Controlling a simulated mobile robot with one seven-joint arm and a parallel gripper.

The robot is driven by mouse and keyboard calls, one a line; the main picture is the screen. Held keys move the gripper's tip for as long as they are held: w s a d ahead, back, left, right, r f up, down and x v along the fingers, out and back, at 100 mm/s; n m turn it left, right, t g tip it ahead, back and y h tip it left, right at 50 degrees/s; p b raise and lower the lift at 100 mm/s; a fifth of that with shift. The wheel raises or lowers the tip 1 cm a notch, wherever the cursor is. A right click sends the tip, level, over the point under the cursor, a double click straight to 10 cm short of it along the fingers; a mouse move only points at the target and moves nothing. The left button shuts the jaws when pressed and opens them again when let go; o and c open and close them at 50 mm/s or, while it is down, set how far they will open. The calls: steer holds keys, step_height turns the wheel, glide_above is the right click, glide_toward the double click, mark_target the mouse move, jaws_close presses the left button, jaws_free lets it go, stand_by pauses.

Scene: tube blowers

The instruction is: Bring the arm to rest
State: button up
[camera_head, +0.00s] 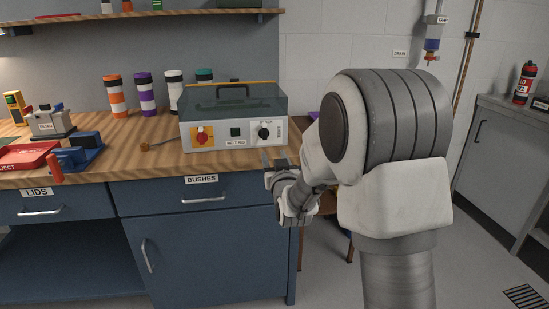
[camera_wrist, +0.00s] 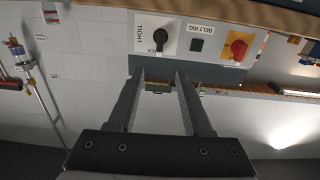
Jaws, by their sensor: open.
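My gripper (camera_head: 274,160) is at the right end of the bench's front edge, just below and in front of the grey belt rig box (camera_head: 221,133). In the wrist view my gripper (camera_wrist: 160,77) has its two fingers apart, with nothing held between them. That view is turned over, and the rig's front panel (camera_wrist: 200,40) with its black knob and red switch shows beyond the fingertips. I cannot tell whether the fingers touch the bench edge. My arm is bent, with its large upper joint at the right of the head view.
The wooden bench top (camera_head: 120,153) lies close to my gripper, above blue drawers (camera_head: 201,198). Several coloured tubes (camera_head: 145,94) stand at the back. A wooden stool (camera_head: 335,226) is partly hidden behind my arm. A grey cabinet (camera_head: 490,160) stands at right, with open floor before it.

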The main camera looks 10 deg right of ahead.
steer(key=shift+s, duration=0.1)
steer(key=s+d+g, duration=0.1)
steer(key=s+g, duration=1.1)
steer(key=s, duration=2.8)
step_height(320, 180, up, 22)
steer(key=p, duration=2.1)
steer(key=shift+w+d+f, duration=0.15)
steer(key=shift+d, duration=0.05)
steer(key=shift+c, duration=0.4)
